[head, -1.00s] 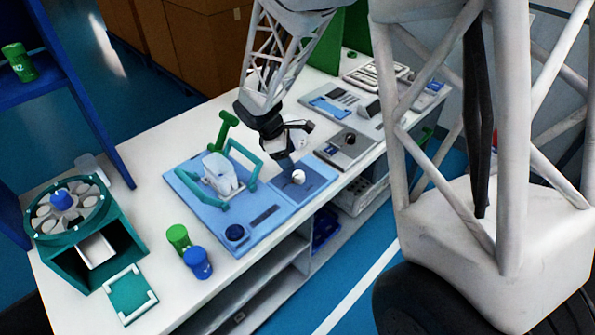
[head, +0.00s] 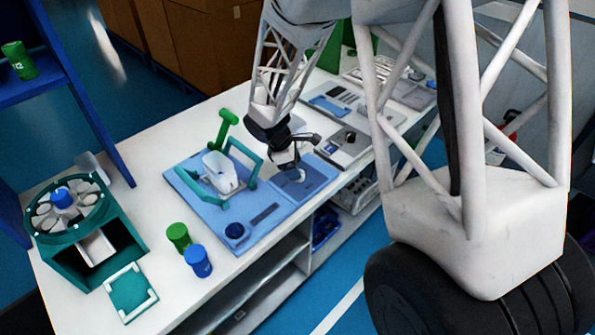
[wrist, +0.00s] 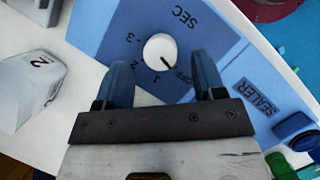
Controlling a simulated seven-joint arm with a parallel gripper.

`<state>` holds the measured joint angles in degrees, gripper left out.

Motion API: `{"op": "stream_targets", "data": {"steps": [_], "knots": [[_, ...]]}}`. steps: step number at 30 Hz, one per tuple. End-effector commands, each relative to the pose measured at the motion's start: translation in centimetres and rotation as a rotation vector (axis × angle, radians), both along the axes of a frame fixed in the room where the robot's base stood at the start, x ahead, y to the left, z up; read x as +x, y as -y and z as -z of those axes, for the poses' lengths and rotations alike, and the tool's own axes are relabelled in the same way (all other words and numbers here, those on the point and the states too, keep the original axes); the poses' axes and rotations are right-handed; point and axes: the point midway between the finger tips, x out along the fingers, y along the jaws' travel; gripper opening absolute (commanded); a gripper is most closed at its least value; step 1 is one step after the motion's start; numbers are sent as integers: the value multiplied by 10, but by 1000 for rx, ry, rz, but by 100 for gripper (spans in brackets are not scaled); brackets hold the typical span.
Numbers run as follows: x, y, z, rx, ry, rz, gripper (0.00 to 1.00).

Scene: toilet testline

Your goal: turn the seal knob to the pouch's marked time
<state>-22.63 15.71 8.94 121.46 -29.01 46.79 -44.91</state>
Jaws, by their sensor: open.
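The seal knob (wrist: 160,50) is a round white dial on the blue sealer panel (wrist: 105,30). Its dark pointer line points to the lower right in the wrist view, towards the OFF mark. Marks for several settings and SEC are printed around it. The white pouch (wrist: 32,88) at the left bears a "2"; in the head view the pouch (head: 220,170) stands between teal handles. My gripper (wrist: 162,72) is open, its two blue fingers just short of the knob and on either side of it in the picture, with nothing between them. In the head view my gripper (head: 291,172) hides most of the knob.
A blue button (head: 236,232) sits on the sealer's near corner. A green canister (head: 179,237) and a blue canister (head: 197,260) stand on the white bench. A teal carousel (head: 68,210) is at left. Grey panels (head: 347,145) lie beyond the sealer.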

Motion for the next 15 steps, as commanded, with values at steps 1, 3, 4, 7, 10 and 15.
{"op": "stream_targets", "data": {"steps": [1, 3, 4, 7, 10, 15], "knots": [[0, 2, 7, 0, -2, 1, 63], [0, 5, 13, -1, -3, 1, 63], [0, 6, 15, -1, -2, 1, 63], [0, 9, 21, 0, 0, 0, 63], [0, 10, 24, 0, 0, -1, 63], [0, 11, 26, 0, 0, 0, 63]]}}
